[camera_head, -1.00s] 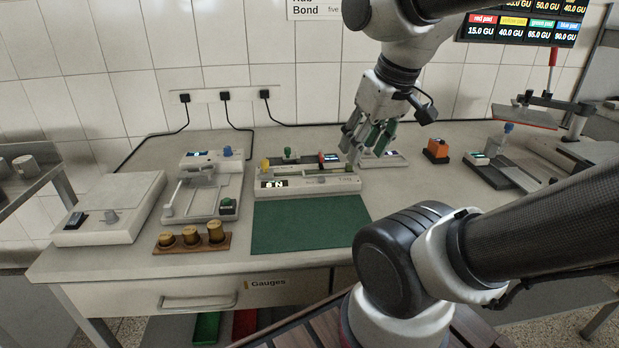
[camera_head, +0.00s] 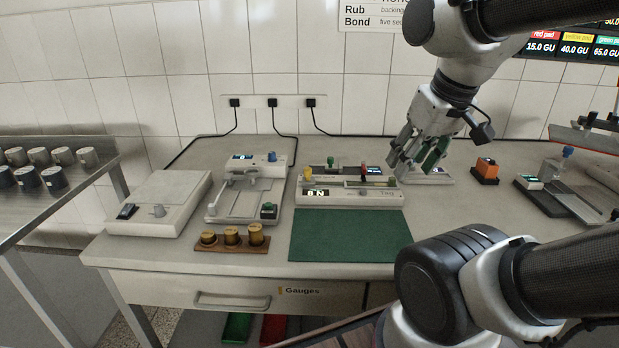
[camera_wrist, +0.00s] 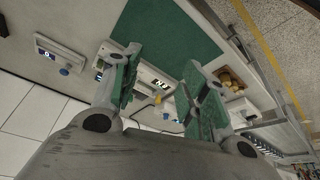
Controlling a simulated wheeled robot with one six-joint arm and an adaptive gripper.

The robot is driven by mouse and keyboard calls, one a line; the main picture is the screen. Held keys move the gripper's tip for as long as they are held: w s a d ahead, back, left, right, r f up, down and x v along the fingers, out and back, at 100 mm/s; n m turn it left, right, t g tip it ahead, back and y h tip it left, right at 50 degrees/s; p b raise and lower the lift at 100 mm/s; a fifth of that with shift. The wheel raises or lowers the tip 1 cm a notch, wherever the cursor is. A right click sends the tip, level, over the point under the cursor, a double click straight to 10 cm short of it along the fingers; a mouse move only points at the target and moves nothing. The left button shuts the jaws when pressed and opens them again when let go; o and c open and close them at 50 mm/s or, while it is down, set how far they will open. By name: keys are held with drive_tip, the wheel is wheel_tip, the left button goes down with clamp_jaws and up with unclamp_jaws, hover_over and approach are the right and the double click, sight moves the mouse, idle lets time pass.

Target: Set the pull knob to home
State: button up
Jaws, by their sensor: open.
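A white tester (camera_head: 347,200) with a small display reading in N stands at the back edge of the green mat. It carries a yellow knob (camera_head: 307,174) at its left end, a red knob (camera_head: 363,167) to the right of its middle and a green knob (camera_head: 330,161) behind. I cannot tell which is the pull knob. My gripper (camera_head: 416,158) is open and empty, over the right end of the tester and apart from it. In the wrist view, the tester's display (camera_wrist: 162,86) shows between the two spread fingers, which hide parts of the tester.
The green mat (camera_head: 350,235) is bare. Brass weights (camera_head: 231,236) on a wooden strip, a device with a blue knob (camera_head: 272,157) and a white box (camera_head: 155,205) stand left. An orange block (camera_head: 486,168) stands right. A metal shelf with several cylinders (camera_head: 38,156) is far left.

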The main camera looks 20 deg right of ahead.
idle(0.3)
drive_tip(key=n+g, duration=0.1)
drive_tip(key=g, duration=0.3)
hover_over(308, 168)
wheel_tip(308, 168, down, 11)
drive_tip(key=shift+s+a+r, duration=0.1)
drive_tip(key=shift+s+r, duration=0.05)
wheel_tip(308, 168, down, 8)
drive_tip(key=shift+r, duration=0.25)
clamp_jaws()
